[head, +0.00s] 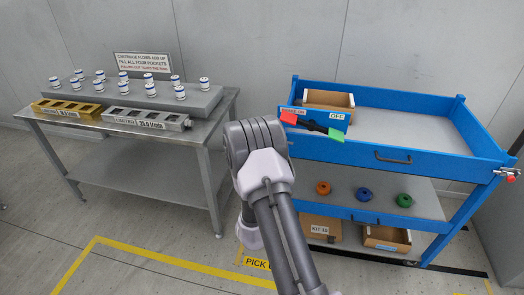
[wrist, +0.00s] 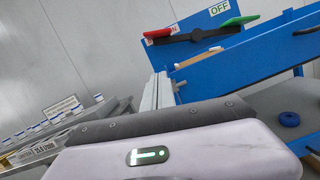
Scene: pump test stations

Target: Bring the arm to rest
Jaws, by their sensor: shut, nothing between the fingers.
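My gripper (wrist: 160,90) shows in the wrist view as pale fingers close together, shut and empty, beyond my wrist housing with its green light. The fingers point toward the blue cart and appear below its lever, with no contact visible. In the head view my arm (head: 262,175) rises from the bottom middle and is bent, its upper joint in front of the gap between bench and cart. The gripper itself is hidden there behind my arm.
The blue cart (head: 405,155) stands right, with a red-and-green lever (head: 312,124) by an OFF label, an open box (head: 328,102) and colored rings (head: 364,194) below. The grey bench (head: 140,185) at left holds white-and-blue cartridges (head: 148,90). Yellow lines (head: 170,262) mark the floor.

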